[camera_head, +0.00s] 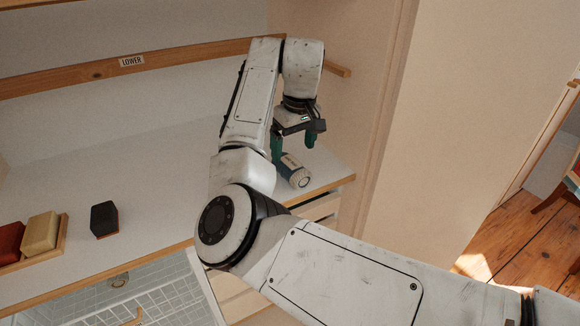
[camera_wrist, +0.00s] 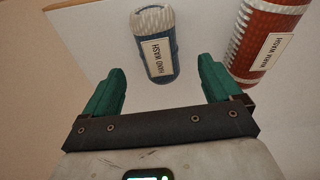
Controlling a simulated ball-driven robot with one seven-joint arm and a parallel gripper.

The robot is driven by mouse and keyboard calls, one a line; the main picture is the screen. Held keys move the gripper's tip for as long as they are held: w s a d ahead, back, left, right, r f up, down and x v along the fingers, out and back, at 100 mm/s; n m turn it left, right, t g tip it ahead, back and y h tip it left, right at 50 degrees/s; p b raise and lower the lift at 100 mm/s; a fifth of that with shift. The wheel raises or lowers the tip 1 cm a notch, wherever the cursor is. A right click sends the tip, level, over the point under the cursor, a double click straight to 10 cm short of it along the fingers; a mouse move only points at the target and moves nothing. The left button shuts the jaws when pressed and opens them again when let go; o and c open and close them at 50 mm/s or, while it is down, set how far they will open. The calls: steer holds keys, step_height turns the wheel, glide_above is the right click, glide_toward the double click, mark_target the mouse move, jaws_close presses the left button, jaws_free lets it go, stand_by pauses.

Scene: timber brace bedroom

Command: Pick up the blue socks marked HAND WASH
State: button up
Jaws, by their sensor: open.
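The blue socks are a rolled dark-blue bundle with a pale ribbed end, lying on the white shelf. In the wrist view the blue socks (camera_wrist: 157,45) show a white HAND WASH label and lie ahead of my gripper, between the lines of its fingers. In the head view the blue socks (camera_head: 292,170) lie near the shelf's right end, partly hidden by my arm. My gripper (camera_head: 294,146) points down just above them. In the wrist view my gripper (camera_wrist: 162,80) is open, its green fingers apart and nothing between them.
A red ribbed roll (camera_wrist: 265,38) with a white label lies close to the right finger in the wrist view. A wooden rail marked LOWER (camera_head: 130,62) runs behind the shelf (camera_head: 150,165). A dark block (camera_head: 104,219) and a wooden tray (camera_head: 62,238) stand at left.

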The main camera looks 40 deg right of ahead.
mark_target(292, 164)
steer(key=shift+w+f, duration=0.25)
steer(key=shift+f, duration=0.9)
steer(key=shift+w+d+f+p, duration=0.2)
steer(key=shift+f+p, duration=0.25)
steer(key=shift+f, duration=1)
steer(key=shift+w+d+f+p, duration=0.15)
steer(key=shift+f+p, duration=0.25)
steer(key=shift+f, duration=1)
steer(key=shift+a, duration=0.1)
steer(key=shift+c, duration=0.3)
steer(key=c, duration=1)
